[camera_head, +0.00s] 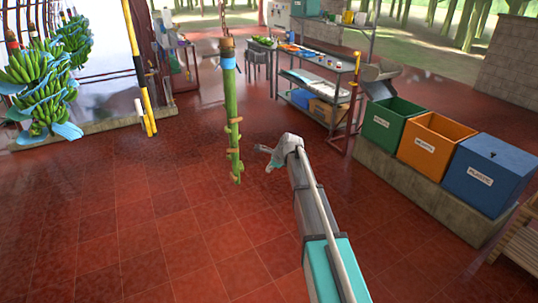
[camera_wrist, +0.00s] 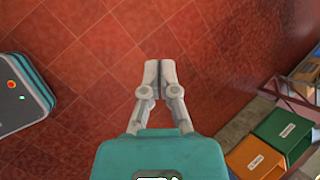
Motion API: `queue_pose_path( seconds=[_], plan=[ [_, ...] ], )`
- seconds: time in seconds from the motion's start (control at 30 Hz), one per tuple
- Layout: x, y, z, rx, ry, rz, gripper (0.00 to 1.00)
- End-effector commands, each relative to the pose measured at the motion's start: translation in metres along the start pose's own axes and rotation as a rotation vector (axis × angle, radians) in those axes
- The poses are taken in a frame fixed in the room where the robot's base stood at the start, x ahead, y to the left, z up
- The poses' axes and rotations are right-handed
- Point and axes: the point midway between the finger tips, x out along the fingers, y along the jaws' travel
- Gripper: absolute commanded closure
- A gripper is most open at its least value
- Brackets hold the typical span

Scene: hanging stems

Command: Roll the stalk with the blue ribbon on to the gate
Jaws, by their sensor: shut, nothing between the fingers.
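The stalk (camera_head: 234,120) is a bare green stem hanging upright near the middle of the head view, with brown rings along it. A blue ribbon (camera_head: 228,60) is wrapped near its brown top. My gripper (camera_head: 263,150) is to the right of the stalk's lower part in the picture, apart from it. In the wrist view my gripper (camera_wrist: 160,70) is shut and empty over bare floor, and the stalk is not in that view. A yellow and black post (camera_head: 141,70) stands left of the stalk; I cannot tell whether it belongs to the gate.
Green (camera_head: 391,122), orange (camera_head: 434,140) and blue (camera_head: 488,175) bins stand on a ledge at right. A work table (camera_head: 315,60) stands behind. Banana bunches (camera_head: 40,85) with blue sheets hang at far left. The red tiled floor (camera_head: 130,220) in front is clear.

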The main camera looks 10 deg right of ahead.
Motion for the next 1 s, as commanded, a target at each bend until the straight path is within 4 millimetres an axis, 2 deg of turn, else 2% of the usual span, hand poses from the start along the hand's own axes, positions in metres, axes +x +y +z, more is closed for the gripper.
queue_pose_path(
  seconds=[0.03, 0.1, 0.7, 0.9, 1.0],
  plan=[
    [-0.002, 0.028, -0.005, -0.084, 0.017, 0.02, 1.0],
    [-0.004, 0.054, -0.009, -0.207, 0.04, 0.051, 1.0],
    [-0.041, 0.269, -0.058, -1.222, 0.103, 0.414, 1.0],
    [-0.057, 0.328, -0.076, -1.504, 0.066, 0.55, 1.0],
    [-0.063, 0.347, -0.082, -1.603, 0.045, 0.601, 1.0]
  ],
)
